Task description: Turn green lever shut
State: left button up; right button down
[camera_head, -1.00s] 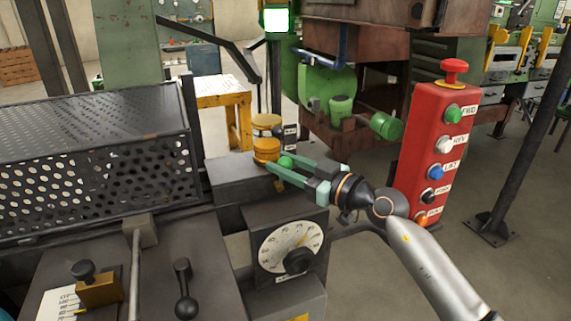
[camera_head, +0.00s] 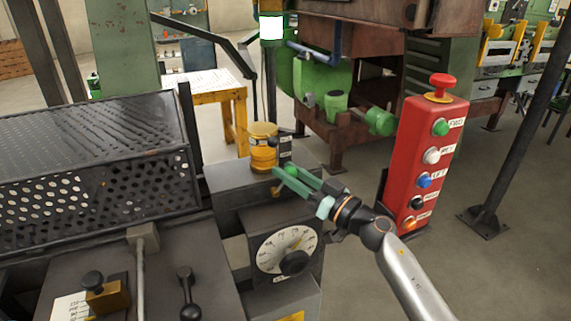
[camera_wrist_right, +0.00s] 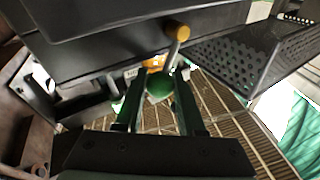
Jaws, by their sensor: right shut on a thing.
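The green lever shows as a round green knob (camera_head: 291,170) beside a yellow cylindrical fitting (camera_head: 263,147) on the grey machine. My right gripper (camera_head: 285,172) reaches in from the right, with its green fingers at the knob. In the right wrist view the knob (camera_wrist_right: 159,87) sits between the two fingers of my right gripper (camera_wrist_right: 160,80), and the jaws are shut on it. The lever's stem is mostly hidden by the fingers and the knob. My left gripper is not in view.
A dial box (camera_head: 285,250) stands just below my right gripper. A red button post (camera_head: 429,165) stands to the right of my arm. A perforated guard (camera_head: 90,165) is at left, and a yellow table (camera_head: 205,84) behind. An orange-tipped rod (camera_wrist_right: 177,32) shows in the wrist view.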

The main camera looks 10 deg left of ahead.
jog(key=shift+w+d+f+m+t, duration=0.15)
jog(key=shift+d+f+m+t, duration=0.1)
jog(key=shift+m+t, duration=0.4)
jog(key=c, duration=0.5)
grip_release()
jog(key=p+v, duration=0.1)
jog(key=v, duration=1.1)
jog(key=shift+d, duration=0.3)
